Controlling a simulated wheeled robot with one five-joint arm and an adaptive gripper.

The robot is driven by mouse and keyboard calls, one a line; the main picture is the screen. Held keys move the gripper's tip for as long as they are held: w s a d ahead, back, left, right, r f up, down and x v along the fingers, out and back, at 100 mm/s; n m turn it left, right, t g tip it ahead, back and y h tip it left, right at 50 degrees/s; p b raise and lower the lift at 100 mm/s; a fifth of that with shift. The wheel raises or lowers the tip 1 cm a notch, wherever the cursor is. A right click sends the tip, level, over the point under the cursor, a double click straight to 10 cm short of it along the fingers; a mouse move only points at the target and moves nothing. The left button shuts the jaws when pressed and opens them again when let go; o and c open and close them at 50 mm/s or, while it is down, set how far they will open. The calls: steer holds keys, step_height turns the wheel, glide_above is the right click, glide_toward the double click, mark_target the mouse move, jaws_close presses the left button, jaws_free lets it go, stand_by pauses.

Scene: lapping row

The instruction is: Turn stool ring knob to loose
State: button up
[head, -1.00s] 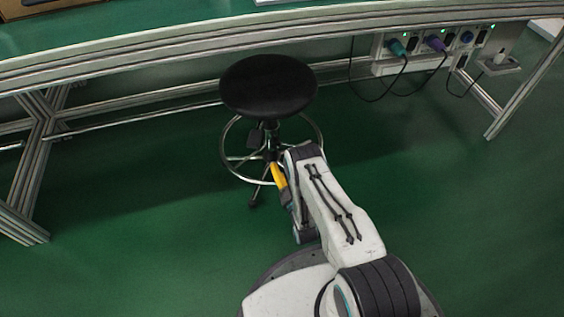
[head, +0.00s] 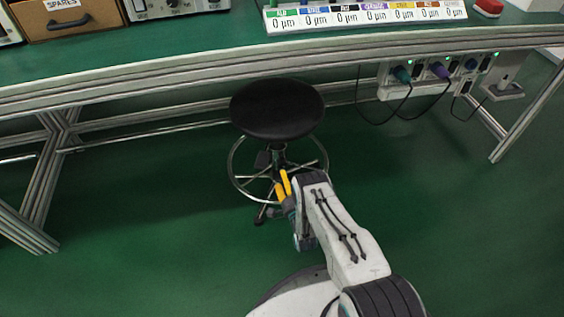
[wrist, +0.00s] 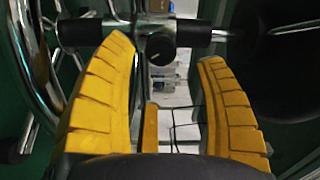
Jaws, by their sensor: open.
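The black stool (head: 277,108) stands under the front edge of the bench, with a chrome foot ring (head: 232,165) around its column. My gripper (head: 282,184), with yellow fingers, reaches into the ring's area from the front right. In the wrist view a dark round knob (wrist: 161,47) with a pale mark sits on a metal hub. My open fingers lie on either side of the knob, tips near its level. Contact with it cannot be made out. The chrome ring (wrist: 38,60) curves past on the left. In the head view the knob cannot be made out.
The bench edge (head: 190,75) runs above and behind the stool. Sockets with plugs and hanging cables (head: 437,75) are at the right. A bench leg (head: 30,222) stands at the left. The green floor (head: 450,200) is clear on the right.

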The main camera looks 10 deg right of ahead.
mark_target(283, 167)
steer(key=n, duration=0.1)
steer(key=w+n, duration=0.1)
steer(key=shift+n, duration=0.4)
steer(key=w+b, duration=0.3)
steer(key=w, duration=0.2)
steer(key=shift+w+f, duration=0.1)
steer(key=shift+w, duration=0.05)
steer(key=shift+w+b, duration=0.3)
steer(key=shift+w, duration=0.6)
steer(key=shift+c, duration=0.4)
steer(key=c, duration=1.1)
steer(key=shift+m, duration=0.3)
steer(key=shift+a+r+m, duration=0.1)
steer(key=shift+r+m, duration=0.05)
steer(key=shift+m, duration=1.2)
steer(key=shift+r+m, duration=0.15)
steer(key=shift+m, duration=1.2)
steer(key=shift+w, duration=0.1)
